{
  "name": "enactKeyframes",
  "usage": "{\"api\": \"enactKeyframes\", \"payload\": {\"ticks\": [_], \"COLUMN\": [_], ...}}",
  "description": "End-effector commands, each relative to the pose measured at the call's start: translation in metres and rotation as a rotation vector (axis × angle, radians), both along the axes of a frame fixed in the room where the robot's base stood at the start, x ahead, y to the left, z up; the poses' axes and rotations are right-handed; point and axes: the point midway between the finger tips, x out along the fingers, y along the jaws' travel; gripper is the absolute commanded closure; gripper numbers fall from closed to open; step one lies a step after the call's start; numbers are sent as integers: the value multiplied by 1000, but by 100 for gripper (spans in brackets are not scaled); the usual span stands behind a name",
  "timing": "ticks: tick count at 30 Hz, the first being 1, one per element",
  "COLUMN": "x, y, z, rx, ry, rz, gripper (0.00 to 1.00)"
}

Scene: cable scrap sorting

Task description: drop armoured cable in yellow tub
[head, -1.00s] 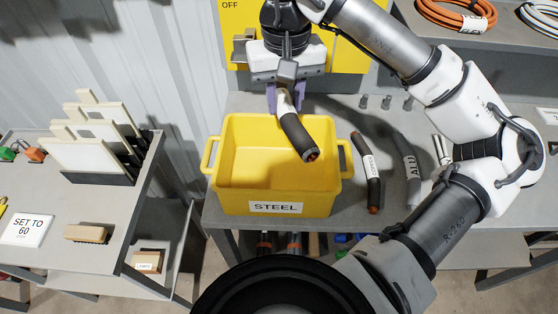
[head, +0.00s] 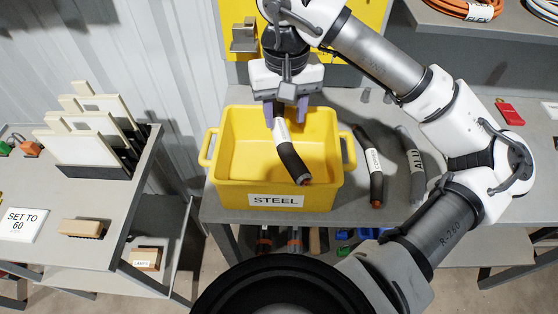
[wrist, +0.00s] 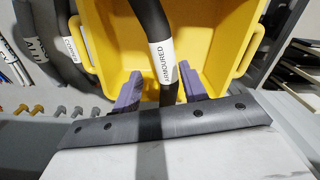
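The armoured cable (head: 292,160), a short black piece with a white label, is tilted over the inside of the yellow tub (head: 230,195) marked STEEL. Its lower end overlaps the tub's front wall in the head view; I cannot tell whether it touches the tub. My gripper (head: 285,118) is above the tub with its purple fingers spread. In the wrist view, the cable (wrist: 150,18) with its ARMOURED label passes between the fingers, with a gap beside the left finger. The tub (wrist: 215,45) surrounds it there.
A black labelled cable (head: 374,180) and a grey ALU cable (head: 416,185) lie on the bench right of the tub.

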Motion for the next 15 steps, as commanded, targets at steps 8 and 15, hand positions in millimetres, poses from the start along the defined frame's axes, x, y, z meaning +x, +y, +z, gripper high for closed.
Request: {"api": "enactKeyframes", "payload": {"ticks": [8, 15], "x": [0, 1], "y": [0, 0], "z": [0, 11], "rx": [1, -2], "ry": [1, -1], "rz": [0, -1], "gripper": [44, 44]}}
